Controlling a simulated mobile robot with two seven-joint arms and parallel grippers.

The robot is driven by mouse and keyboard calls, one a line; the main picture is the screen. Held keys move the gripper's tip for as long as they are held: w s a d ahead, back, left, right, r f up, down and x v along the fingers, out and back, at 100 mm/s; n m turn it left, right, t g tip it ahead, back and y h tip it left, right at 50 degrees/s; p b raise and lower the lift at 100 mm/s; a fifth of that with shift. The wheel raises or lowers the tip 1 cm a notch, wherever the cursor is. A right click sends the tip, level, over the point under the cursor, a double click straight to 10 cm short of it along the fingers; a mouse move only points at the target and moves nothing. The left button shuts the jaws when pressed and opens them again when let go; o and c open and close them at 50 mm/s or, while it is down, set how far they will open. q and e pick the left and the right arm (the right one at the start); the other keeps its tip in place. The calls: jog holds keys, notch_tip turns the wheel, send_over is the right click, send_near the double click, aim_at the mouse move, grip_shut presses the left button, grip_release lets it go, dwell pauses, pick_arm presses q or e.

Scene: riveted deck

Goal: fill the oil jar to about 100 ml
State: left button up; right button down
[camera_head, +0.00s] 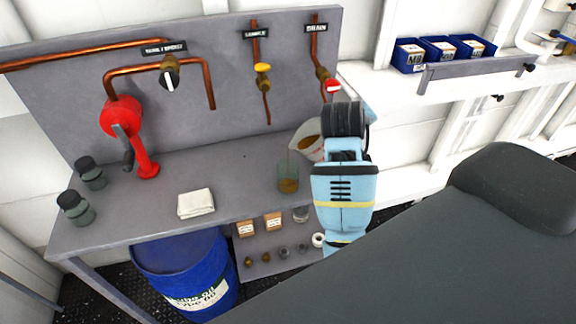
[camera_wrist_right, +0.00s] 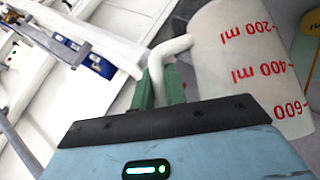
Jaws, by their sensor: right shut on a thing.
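The oil jar (camera_head: 288,184) is a clear glass on the bench near its front edge, with brown oil in its lower part. A clear measuring jug (camera_head: 303,133) with brown oil in it is tilted, its lip to the left above the jar. A thin line between lip and jar may be a stream; I cannot be sure. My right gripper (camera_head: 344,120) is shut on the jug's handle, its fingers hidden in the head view. In the right wrist view the green fingers (camera_wrist_right: 160,92) grip the white handle, and the jug (camera_wrist_right: 245,60) shows red ml marks. My left gripper is not in view.
A folded cloth (camera_head: 196,203), two dark-capped bottles (camera_head: 76,207) and a red hand pump (camera_head: 128,130) are on the bench (camera_head: 235,165). Copper pipes with valves run along the back panel. A blue drum (camera_head: 186,270) stands below. The bench between cloth and jar is clear.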

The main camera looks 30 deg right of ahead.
jog(key=shift+f, duration=0.15)
jog(key=shift+w+a, duration=0.1)
jog(key=shift+a, duration=0.1)
jog(key=shift+h, duration=0.3)
dwell(0.5)
dwell(0.4)
